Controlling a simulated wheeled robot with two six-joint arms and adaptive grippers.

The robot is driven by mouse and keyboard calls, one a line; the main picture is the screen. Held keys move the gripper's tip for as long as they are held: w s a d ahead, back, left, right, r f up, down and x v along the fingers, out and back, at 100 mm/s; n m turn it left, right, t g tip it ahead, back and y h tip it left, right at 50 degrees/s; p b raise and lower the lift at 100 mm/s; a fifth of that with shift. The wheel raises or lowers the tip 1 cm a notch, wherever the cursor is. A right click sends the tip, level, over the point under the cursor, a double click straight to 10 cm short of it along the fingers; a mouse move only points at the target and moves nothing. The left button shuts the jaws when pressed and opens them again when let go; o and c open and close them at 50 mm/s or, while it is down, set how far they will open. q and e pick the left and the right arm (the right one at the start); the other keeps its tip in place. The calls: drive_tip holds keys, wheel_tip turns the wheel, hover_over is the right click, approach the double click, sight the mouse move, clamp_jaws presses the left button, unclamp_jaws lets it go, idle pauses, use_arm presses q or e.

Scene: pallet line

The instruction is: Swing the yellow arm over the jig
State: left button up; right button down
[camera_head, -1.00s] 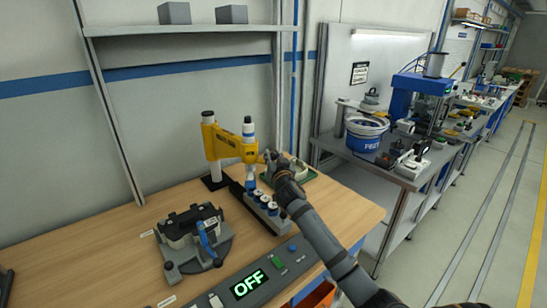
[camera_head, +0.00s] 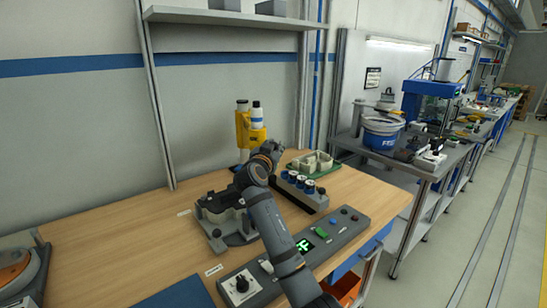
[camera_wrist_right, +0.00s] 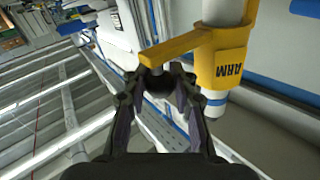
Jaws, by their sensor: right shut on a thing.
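The yellow arm (camera_head: 243,130) stands on its post at the back of the bench, with a white and blue cylinder (camera_head: 257,115) at its end. It looks foreshortened, turned toward me. My right gripper (camera_head: 268,153) is at its near end. In the right wrist view the right gripper (camera_wrist_right: 160,82) is shut on a dark knob under the bar of the yellow arm (camera_wrist_right: 225,65). The grey and black jig (camera_head: 226,222) sits on the bench in front, to the lower left of the gripper. My right forearm hides part of it. My left gripper is not in view.
A block with blue-capped pieces (camera_head: 300,190) stands right of my arm, with a green and beige tray (camera_head: 314,163) behind. A control panel (camera_head: 345,232) lines the bench's front edge.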

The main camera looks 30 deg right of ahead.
drive_tip(key=shift+a+f, duration=0.1)
drive_tip(key=shift+a, duration=0.15)
drive_tip(key=shift+d, duration=0.4)
drive_tip(key=c, duration=1.5)
unclamp_jaws()
drive_tip(key=o, duration=0.4)
drive_tip(key=shift+s+a, duration=0.1)
drive_tip(key=shift+o, duration=0.2)
drive_tip(key=shift+r, duration=0.4)
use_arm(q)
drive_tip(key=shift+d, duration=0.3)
use_arm(e)
wheel_tip(320, 180, up, 9)
drive_tip(key=shift+r, duration=0.15)
